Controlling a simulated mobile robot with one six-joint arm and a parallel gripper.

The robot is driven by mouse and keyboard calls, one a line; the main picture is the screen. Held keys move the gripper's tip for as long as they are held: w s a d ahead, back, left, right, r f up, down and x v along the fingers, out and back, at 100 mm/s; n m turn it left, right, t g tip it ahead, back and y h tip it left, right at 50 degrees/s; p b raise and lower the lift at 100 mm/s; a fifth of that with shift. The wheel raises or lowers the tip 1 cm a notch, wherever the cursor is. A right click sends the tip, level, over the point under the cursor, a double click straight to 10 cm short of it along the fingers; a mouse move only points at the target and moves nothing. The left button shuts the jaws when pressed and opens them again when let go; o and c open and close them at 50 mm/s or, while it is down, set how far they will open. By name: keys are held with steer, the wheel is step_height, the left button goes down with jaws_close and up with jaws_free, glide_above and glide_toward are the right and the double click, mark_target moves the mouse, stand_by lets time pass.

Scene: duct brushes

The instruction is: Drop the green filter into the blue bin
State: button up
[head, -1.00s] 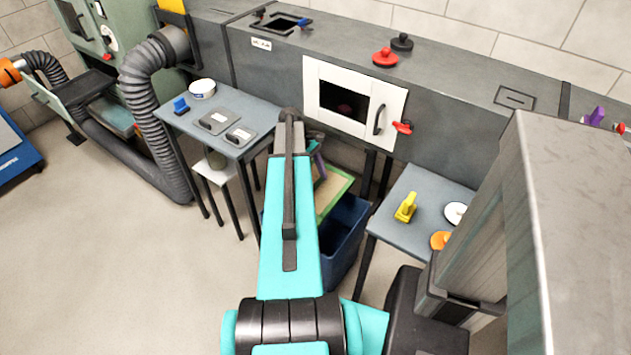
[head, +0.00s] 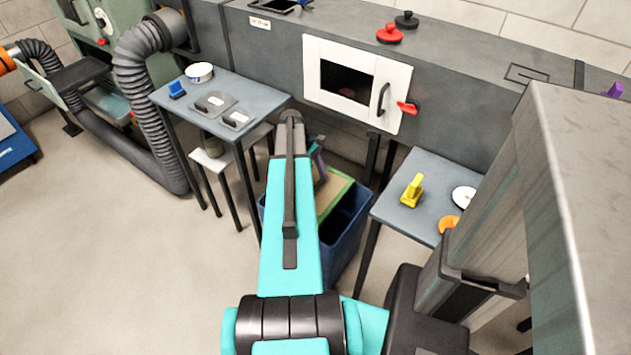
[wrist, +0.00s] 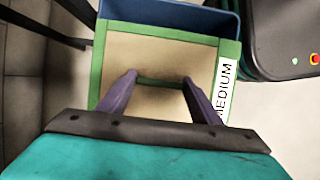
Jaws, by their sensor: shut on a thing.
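The green filter is a flat panel with a green frame (head: 338,188) and a beige face. In the wrist view the filter (wrist: 118,56) fills the middle and carries a white "MEDIUM" label. My gripper (wrist: 160,82) has purple fingers shut on the filter; in the head view the gripper (head: 318,160) is partly hidden by my arm. The filter is tilted over the open blue bin (head: 343,245), overlapping its mouth in the picture. The bin's wall (wrist: 180,14) shows beyond the filter in the wrist view. I cannot tell whether filter and bin touch.
A grey table (head: 262,97) with flat handled plates stands left of the bin. Another table (head: 405,217) with a yellow brush (head: 412,190) stands close on its right. The grey duct with a white-framed opening (head: 313,75) runs behind. Floor at left is clear.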

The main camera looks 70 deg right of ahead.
steer(key=shift+f+b, duration=1.3)
steer(key=shift+f, duration=0.65)
steer(key=o, duration=1.3)
steer(key=shift+o, duration=0.2)
steer(key=shift+r, duration=0.15)
steer(key=p+v, duration=0.1)
steer(key=v, duration=1.2)
steer(key=shift+r, duration=0.25)
steer(key=shift+w, duration=0.1)
